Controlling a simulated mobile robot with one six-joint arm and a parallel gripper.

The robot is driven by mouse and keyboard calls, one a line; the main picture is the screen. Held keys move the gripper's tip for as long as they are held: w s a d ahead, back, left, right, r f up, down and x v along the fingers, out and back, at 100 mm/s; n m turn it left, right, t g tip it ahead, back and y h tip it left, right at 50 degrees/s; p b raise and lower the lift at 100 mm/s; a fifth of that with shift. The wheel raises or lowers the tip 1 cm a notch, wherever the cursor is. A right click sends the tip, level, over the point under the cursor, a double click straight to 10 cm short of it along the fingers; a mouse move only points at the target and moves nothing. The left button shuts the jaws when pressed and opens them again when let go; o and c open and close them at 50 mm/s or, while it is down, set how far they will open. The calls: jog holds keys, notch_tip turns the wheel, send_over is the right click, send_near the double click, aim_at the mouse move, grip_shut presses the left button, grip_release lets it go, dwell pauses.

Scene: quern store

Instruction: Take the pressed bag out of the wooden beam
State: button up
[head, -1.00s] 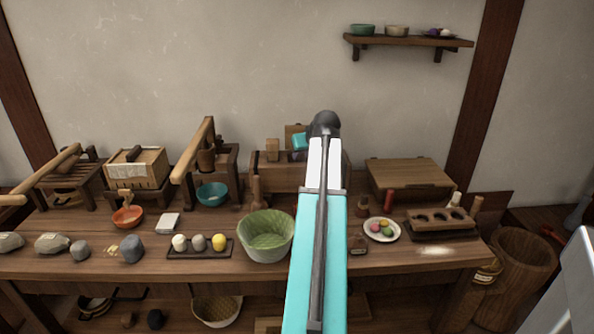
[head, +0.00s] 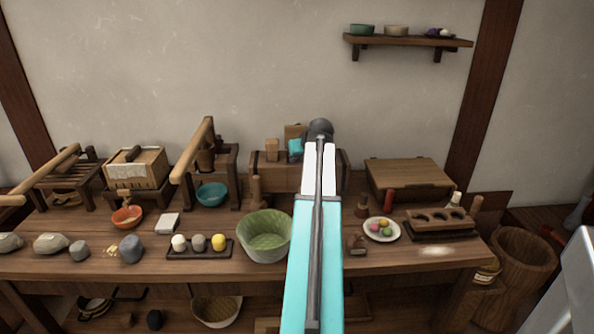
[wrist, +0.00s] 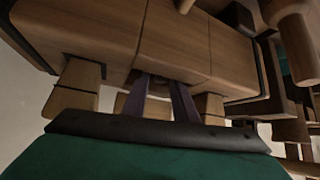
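The wooden beam (head: 278,178) lies at the back middle of the bench, partly hidden behind my arm. It fills the upper part of the wrist view (wrist: 165,35), with a slot in its middle and a light wooden wedge (wrist: 72,90) on either side. My gripper (wrist: 158,82) is at this slot, its two dark fingers apart and their tips reaching into it. In the head view the teal gripper body (head: 296,147) shows over the beam beside a wedge (head: 272,150). I cannot make out the pressed bag; the slot between the fingers is dark.
A lever press (head: 205,150) stands left of the beam and a flat wooden box (head: 410,177) to its right.

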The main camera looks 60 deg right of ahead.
grip_shut()
jog(key=shift+r, duration=0.15)
jog(key=shift+s+a+r, duration=0.1)
jog(key=shift+r, duration=0.1)
notch_tip(320, 180, up, 11)
jog(key=shift+f+p, duration=0.15)
jog(key=shift+p, duration=0.15)
jog(key=shift+s+a, duration=0.1)
jog(key=shift+a, duration=0.1)
jog(key=s+a, duration=1.1)
jog(key=a, duration=0.4)
jog(key=shift+a, duration=0.3)
jog(key=shift+s, duration=0.1)
dwell(0.4)
